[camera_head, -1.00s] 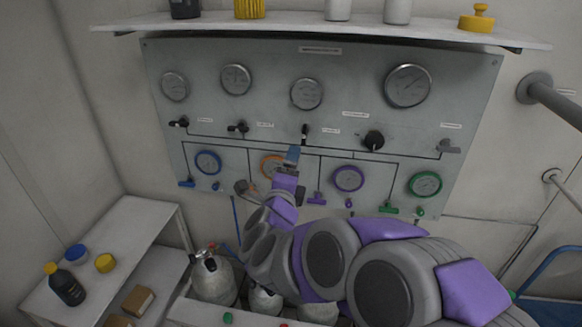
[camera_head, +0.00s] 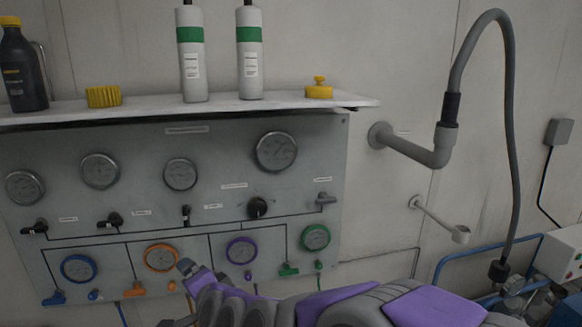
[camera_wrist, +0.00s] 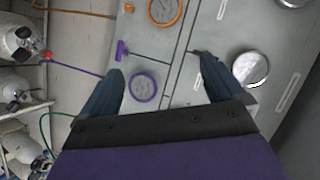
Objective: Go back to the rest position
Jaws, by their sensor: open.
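The grey air panel (camera_head: 330,150) hangs on the wall below a white shelf, with gauges, black valve knobs and coloured handles. My gripper shows in the head view in front of the panel's lower middle, just right of the orange-ringed gauge (camera_head: 162,257). In the wrist view my gripper (camera_wrist: 160,85) has its two dark fingers spread apart, with nothing between them but the panel behind. The purple-ringed gauge (camera_wrist: 143,87) shows near the left finger and a silver gauge (camera_wrist: 250,68) near the right finger. Whether a finger touches the panel cannot be told.
A grey pipe (camera_head: 410,148) and hose (camera_head: 508,120) stand out at right. Several gas cylinders (camera_wrist: 18,90) stand at left in the wrist view.

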